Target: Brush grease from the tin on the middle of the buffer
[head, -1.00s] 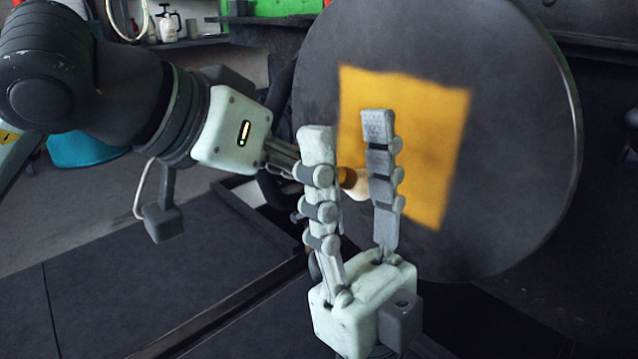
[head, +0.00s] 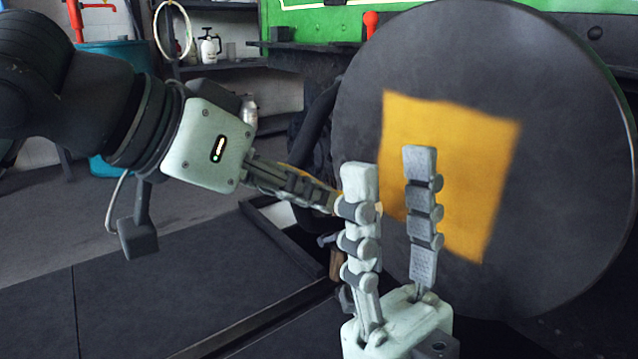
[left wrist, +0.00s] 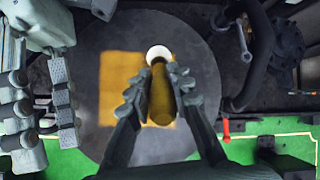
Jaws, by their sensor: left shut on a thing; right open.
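The buffer is a large dark round disc (head: 570,190) with a yellow-orange square patch (head: 455,180) on its face. My left gripper (head: 335,200) is in front of the disc's left part. It is shut on a brush (left wrist: 160,95), seen in the left wrist view with a brown handle and a pale round end (left wrist: 158,53) against the disc. I cannot tell whether that end touches the disc. In the head view the brush is mostly hidden behind my fingers. My right gripper (head: 390,175) is open, fingers up, in front of the patch. I cannot make out the grease tin.
A red-handled lever (head: 370,22) stands at the disc's upper left. Dark hoses (head: 318,130) run beside its left edge. A shelf with a white pump bottle (head: 209,46) and a teal tub (head: 108,165) are farther back. The dark floor at left is clear.

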